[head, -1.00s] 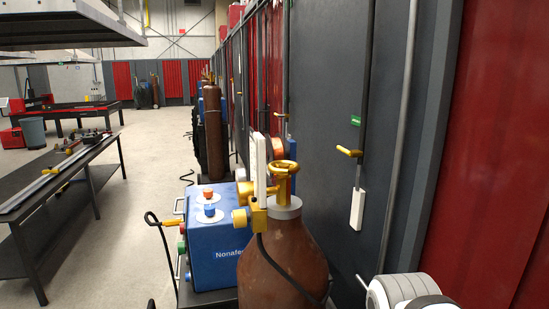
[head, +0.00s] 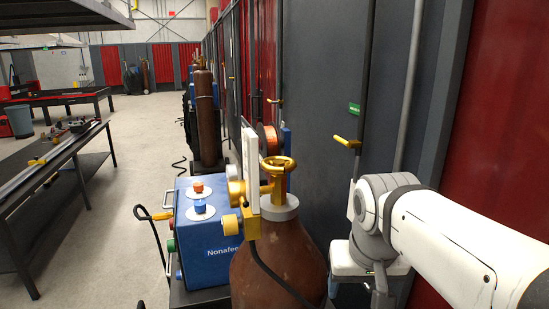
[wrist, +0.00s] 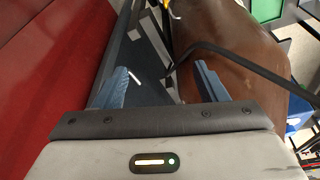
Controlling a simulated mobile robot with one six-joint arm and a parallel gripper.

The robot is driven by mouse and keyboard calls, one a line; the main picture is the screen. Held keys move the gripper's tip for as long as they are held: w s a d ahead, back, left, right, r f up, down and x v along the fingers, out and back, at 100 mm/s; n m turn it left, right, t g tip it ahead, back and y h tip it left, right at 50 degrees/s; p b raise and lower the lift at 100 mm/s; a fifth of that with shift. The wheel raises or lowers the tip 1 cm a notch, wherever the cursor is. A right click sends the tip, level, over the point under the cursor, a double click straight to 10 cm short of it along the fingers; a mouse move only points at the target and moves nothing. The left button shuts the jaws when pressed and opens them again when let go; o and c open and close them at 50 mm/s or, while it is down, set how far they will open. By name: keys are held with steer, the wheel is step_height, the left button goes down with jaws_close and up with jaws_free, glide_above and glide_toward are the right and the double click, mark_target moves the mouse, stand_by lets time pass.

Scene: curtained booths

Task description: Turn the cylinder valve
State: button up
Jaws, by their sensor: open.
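The brown gas cylinder (head: 280,265) stands upright in the lower middle of the head view, with a yellow round valve handwheel (head: 279,162) on top. A brass regulator (head: 240,188) is fixed beside the valve. In the wrist view the cylinder's brown side (wrist: 225,45) fills the upper middle and a black hose crosses it. My gripper (wrist: 160,82) is open in the wrist view, with its two blue fingers apart and nothing visible between them. The right finger overlaps the cylinder in that picture; I cannot tell whether it touches. The fingers are not visible in the head view.
A blue welding machine (head: 207,240) stands left of the cylinder. A dark workbench (head: 50,180) is further left, with open floor (head: 135,190) between. A grey wall panel (head: 315,100) and a red curtain (head: 490,110) close off the right side.

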steer(key=o, duration=0.3)
steer(key=w+a+r+m+p, duration=0.1)
steer(key=w+r, duration=0.2)
steer(key=r, duration=0.4)
steer(key=w+a+r+m, duration=0.1)
steer(key=w+a+r, duration=0.1)
steer(key=w+r, duration=0.2)
steer(key=w+a+r+h+p, duration=0.1)
steer(key=w+r, duration=0.3)
steer(key=r, duration=0.6)
steer(key=shift+w+a+m+g+p, duration=0.15)
steer(key=shift+a+m+g+p, duration=0.05)
steer(key=shift+m+g+p, duration=0.2)
steer(key=shift+o, duration=0.2)
step_height(320, 180, up, 3)
steer(key=m+g+y, duration=0.1)
steer(key=m+g, duration=0.1)
glide_above(279, 161)
steer(key=shift+w+d+r, duration=0.1)
steer(key=shift+w+r, duration=0.1)
steer(key=shift+s+f, duration=0.15)
steer(key=shift+f, duration=0.25)
step_height(279, 161, down, 7)
steer(key=shift+r+b, duration=0.1)
steer(key=shift+b, duration=0.25)
steer(key=shift+c, duration=0.5)
